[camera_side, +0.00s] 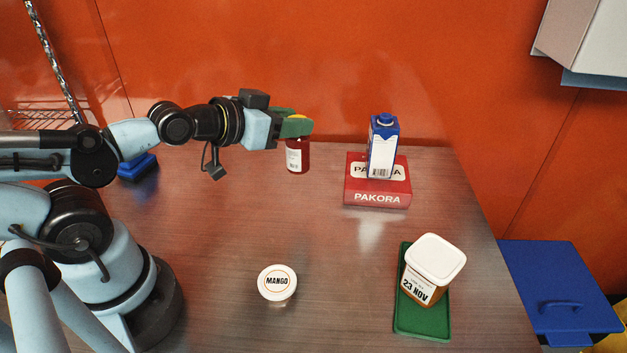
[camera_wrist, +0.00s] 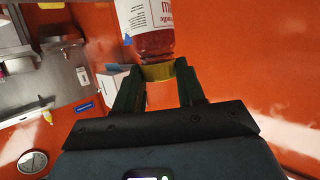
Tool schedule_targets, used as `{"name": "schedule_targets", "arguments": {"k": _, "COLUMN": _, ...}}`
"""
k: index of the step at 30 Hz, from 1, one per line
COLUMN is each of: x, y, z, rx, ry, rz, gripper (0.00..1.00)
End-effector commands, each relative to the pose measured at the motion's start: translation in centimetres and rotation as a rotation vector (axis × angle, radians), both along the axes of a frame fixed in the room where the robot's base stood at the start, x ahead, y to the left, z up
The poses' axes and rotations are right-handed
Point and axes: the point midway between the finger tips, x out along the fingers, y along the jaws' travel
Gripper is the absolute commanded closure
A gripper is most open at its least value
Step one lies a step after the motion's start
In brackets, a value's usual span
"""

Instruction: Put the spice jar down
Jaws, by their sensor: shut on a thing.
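The spice jar (camera_side: 297,157) is a small red jar with a white label and a yellow lid. My gripper (camera_side: 296,123) has green fingers shut on the jar near its lid. The jar hangs below the fingers near the back of the table (camera_side: 220,235); it appears to be above the surface, but the exact gap is hard to tell. In the wrist view the jar (camera_wrist: 152,42) sits between my two fingertips (camera_wrist: 158,75), with its yellow lid toward me. The upper part of the jar is cut off by the frame's edge there.
A blue-and-white carton (camera_side: 383,147) stands on a red PAKORA box (camera_side: 377,196) to the right. A white-lidded container (camera_side: 433,268) marked 23 NOV stands on a green tray (camera_side: 422,329). A round MANGO tub (camera_side: 277,283) is at the front. The table's middle is clear.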

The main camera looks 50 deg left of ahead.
Motion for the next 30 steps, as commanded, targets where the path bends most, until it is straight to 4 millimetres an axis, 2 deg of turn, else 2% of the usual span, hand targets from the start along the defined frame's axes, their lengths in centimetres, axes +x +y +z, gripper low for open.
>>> {"name": "schedule_targets", "arguments": {"k": 8, "x": 1.6, "y": 0.3, "z": 2.2, "rx": -0.002, "ry": -0.002, "rz": -0.053, "gripper": 1.0}}
{"name": "schedule_targets", "arguments": {"k": 13, "x": 2.9, "y": 0.3, "z": 4.7, "rx": -0.004, "ry": -0.002, "rz": -0.126, "gripper": 1.0}}
{"name": "schedule_targets", "arguments": {"k": 17, "x": 4.2, "y": -0.5, "z": 7.1, "rx": -0.004, "ry": -0.002, "rz": -0.236, "gripper": 1.0}}
{"name": "schedule_targets", "arguments": {"k": 20, "x": 5.1, "y": -2.8, "z": 8.2, "rx": -0.005, "ry": -0.002, "rz": -0.399, "gripper": 1.0}}
{"name": "schedule_targets", "arguments": {"k": 23, "x": 5.1, "y": -6.2, "z": 7.4, "rx": -0.004, "ry": -0.004, "rz": -0.589, "gripper": 1.0}}
{"name": "schedule_targets", "arguments": {"k": 26, "x": 4.3, "y": -9.7, "z": 5.9, "rx": -0.004, "ry": -0.005, "rz": -0.783, "gripper": 1.0}}
{"name": "schedule_targets", "arguments": {"k": 30, "x": 1.8, "y": -14.5, "z": 3.6, "rx": -0.004, "ry": -0.006, "rz": -1.064, "gripper": 1.0}}
